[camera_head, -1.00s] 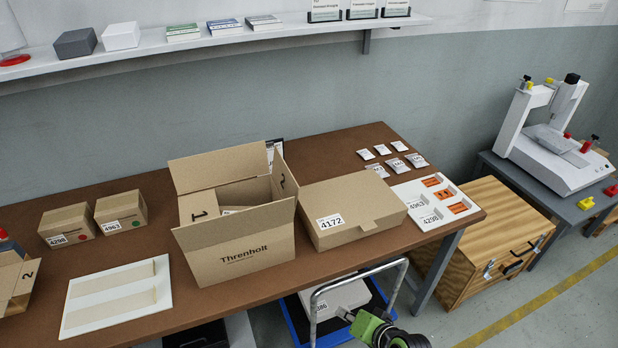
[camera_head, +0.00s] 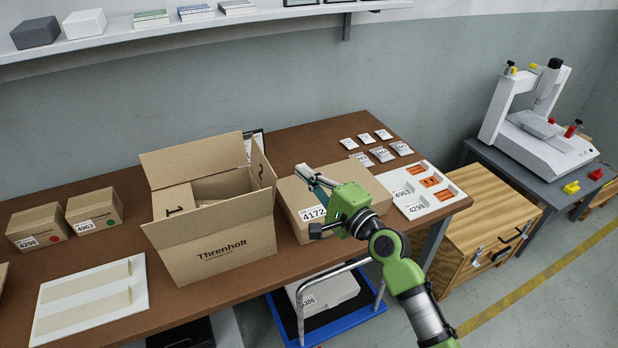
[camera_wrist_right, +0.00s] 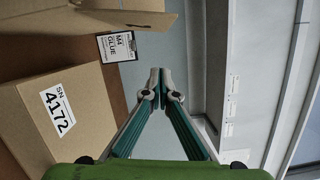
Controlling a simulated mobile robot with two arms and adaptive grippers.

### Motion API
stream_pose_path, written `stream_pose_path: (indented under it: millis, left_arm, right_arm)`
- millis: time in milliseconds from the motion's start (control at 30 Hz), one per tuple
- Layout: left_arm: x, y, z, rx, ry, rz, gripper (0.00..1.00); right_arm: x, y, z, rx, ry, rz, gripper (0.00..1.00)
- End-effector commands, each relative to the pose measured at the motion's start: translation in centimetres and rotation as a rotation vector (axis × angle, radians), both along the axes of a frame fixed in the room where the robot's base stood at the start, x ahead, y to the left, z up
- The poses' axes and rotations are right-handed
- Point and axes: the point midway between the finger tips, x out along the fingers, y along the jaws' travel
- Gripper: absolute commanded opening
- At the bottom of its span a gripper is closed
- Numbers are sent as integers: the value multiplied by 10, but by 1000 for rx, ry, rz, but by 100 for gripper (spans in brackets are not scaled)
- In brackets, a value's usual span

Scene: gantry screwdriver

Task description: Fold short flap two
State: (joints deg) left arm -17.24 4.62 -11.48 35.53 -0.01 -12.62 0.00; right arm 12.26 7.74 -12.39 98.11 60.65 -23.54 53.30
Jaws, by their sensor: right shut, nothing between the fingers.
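The open brown carton (camera_head: 222,262) marked "Threnholt" stands on the table. Its left short flap (camera_head: 173,203), marked 1, lies inward over the opening. Its right short flap (camera_head: 261,166) stands up, with part of a mark on its inner face. The back long flap (camera_head: 190,158) also stands up. My right gripper (camera_head: 307,172) is shut and empty, right of the carton and above the closed box, apart from the right flap. In the right wrist view its fingertips (camera_wrist_right: 160,76) meet, and a carton flap (camera_wrist_right: 125,18) shows at upper left. My left gripper is out of view.
The closed box (camera_head: 290,205) labelled 4172 sits right of the carton, under my right gripper. A card marked "M4 GLUE" (camera_wrist_right: 116,46) stands behind. A white board (camera_head: 85,298) and two small boxes (camera_head: 37,228) lie left. A white tray (camera_head: 405,205) lies right.

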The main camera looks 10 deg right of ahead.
Motion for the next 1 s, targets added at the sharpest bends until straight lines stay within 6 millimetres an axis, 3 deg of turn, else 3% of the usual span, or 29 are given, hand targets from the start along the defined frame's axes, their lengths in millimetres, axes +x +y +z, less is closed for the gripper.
stream_pose_path:
  millis: [300,400,600,1000]
  left_arm:
    - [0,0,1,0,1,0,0]
    - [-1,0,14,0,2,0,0]
    - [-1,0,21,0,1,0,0]
    - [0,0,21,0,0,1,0]
  right_arm:
    - [50,31,3,-1,-1,0,0]
    - [43,48,9,1,2,2,0]
    - [37,64,10,-3,1,-1,0]
    - [36,68,9,-4,0,-1,0]
